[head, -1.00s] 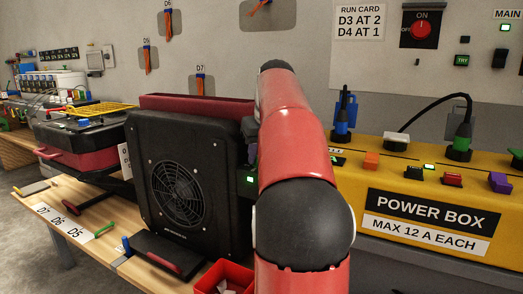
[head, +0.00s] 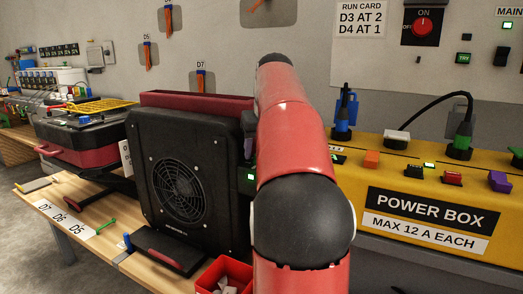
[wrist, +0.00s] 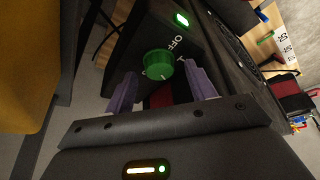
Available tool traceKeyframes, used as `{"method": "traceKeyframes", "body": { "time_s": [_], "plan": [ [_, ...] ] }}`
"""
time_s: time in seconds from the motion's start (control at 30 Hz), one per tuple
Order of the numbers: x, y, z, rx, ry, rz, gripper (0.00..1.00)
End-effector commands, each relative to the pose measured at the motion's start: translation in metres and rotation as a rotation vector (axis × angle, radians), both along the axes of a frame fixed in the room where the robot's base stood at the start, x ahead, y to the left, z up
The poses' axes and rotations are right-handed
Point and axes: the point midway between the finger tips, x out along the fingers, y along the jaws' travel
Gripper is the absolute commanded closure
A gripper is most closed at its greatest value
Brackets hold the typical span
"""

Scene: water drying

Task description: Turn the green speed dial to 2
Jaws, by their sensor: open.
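The green speed dial (wrist: 157,66) shows in the wrist view on the dark end panel of the black fan. White markings with "OFF" (wrist: 178,45) stand beside it; the other marks are partly covered and hard to read. The dial's pointer direction is not clear. My gripper (wrist: 161,72) is open, its two purple fingers on either side of the dial with gaps visible. Contact is not visible. In the head view the fan (head: 190,185) stands upright on the bench, and my red arm hides the dial.
A green indicator light (wrist: 182,19) glows on the fan's panel. The yellow power box (head: 375,225) stands to the right of my arm. A red bin (head: 209,275) sits in front of the fan. A run card (head: 360,18) hangs on the wall.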

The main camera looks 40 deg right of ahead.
Motion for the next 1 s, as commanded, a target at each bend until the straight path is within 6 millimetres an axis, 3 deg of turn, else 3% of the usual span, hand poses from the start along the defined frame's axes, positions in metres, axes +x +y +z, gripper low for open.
{"method": "traceKeyframes", "body": {
  "time_s": [0.2, 0.4, 1.0],
  "plan": [
    [-0.013, 0.005, 0.039, -0.003, -0.003, -0.001, 0.45],
    [-0.023, 0.008, 0.06, -0.002, -0.002, 0.0, 0.45],
    [-0.024, 0.009, 0.063, 0.0, -0.001, 0.0, 0.45]
  ]
}}
